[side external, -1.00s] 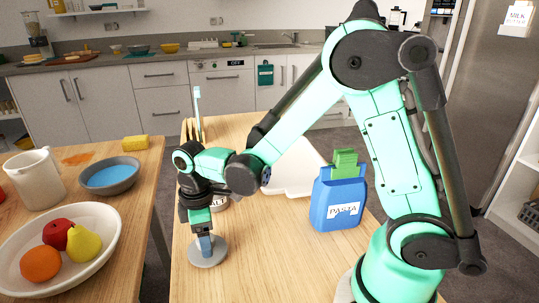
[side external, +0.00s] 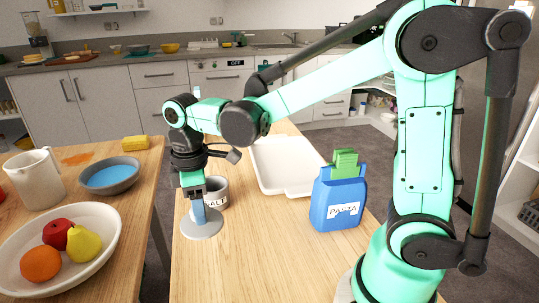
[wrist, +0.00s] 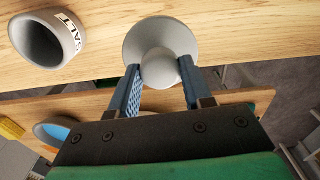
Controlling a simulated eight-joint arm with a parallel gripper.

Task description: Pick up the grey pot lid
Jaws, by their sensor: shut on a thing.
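The grey pot lid (side external: 204,229) is a round flat disc with a round knob. My gripper (side external: 199,214) points down over it with blue fingers. In the wrist view, the fingers of my gripper (wrist: 160,76) are on both sides of the knob, shut on it, and the lid's disc (wrist: 160,28) shows beyond. The lid appears held level above the wooden table (side external: 250,265), near its left edge. The exact gap below is hard to tell. The fingers hide part of the knob.
A grey salt pot (side external: 216,192) stands close behind the lid. A blue pasta bag (side external: 338,205) and a white tray (side external: 285,165) are to the right. A second table on the left holds a fruit bowl (side external: 105,260), a pitcher (side external: 37,182) and a blue-filled bowl (side external: 110,177).

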